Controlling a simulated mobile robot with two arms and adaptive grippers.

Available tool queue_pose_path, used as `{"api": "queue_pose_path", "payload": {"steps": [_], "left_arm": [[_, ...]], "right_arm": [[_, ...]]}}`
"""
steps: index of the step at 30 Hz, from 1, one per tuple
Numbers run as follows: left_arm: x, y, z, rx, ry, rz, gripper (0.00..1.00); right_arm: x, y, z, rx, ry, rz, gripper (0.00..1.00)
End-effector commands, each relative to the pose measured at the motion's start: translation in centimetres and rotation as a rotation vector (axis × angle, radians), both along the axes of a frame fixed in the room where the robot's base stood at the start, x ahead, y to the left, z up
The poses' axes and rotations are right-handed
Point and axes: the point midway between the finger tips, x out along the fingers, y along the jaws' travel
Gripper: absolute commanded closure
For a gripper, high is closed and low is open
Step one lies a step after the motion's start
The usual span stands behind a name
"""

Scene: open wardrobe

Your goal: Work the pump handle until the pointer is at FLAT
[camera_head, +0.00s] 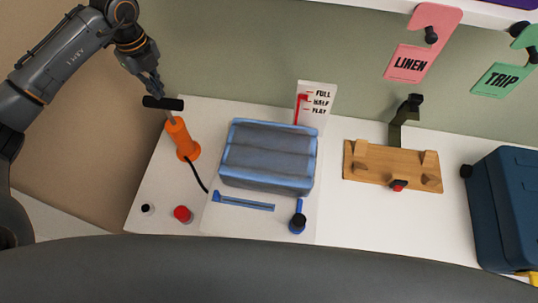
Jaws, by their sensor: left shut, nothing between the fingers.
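The orange pump (181,139) stands at the left of the white surface, with a black hose running down to the right. Its black T-shaped handle (163,103) is raised on a short rod above the body. My left gripper (157,92) is shut and empty, with its fingertips just above the handle; I cannot tell whether they touch. A grey-blue bag (268,156) with blue edges sits right of the pump and looks full. Behind it stands a white gauge card (316,104) marked FULL, HALF and FLAT. The red pointer (298,110) has its top near FULL. My right gripper is not in view.
In front are a red knob (183,214), a small black knob (147,209), a blue slotted strip (243,201) and a blue lever (298,217). Right are a wooden rack (392,166) and dark blue case (506,210). LINEN (410,64) and TRIP (498,79) tags hang behind.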

Motion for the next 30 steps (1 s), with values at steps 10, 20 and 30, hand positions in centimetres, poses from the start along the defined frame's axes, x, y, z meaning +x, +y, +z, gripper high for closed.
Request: {"api": "queue_pose_path", "payload": {"steps": [10,20,30], "left_arm": [[0.0,0.0,-3.4,0.0,0.001,0.0,1.0],[-0.1,0.0,-6.5,0.0,0.004,0.0,1.0],[0.0,0.0,-7.8,0.0,0.001,0.0,1.0]], "right_arm": [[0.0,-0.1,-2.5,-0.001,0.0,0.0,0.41],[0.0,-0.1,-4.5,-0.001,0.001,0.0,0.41],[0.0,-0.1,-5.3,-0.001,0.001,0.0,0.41]]}}
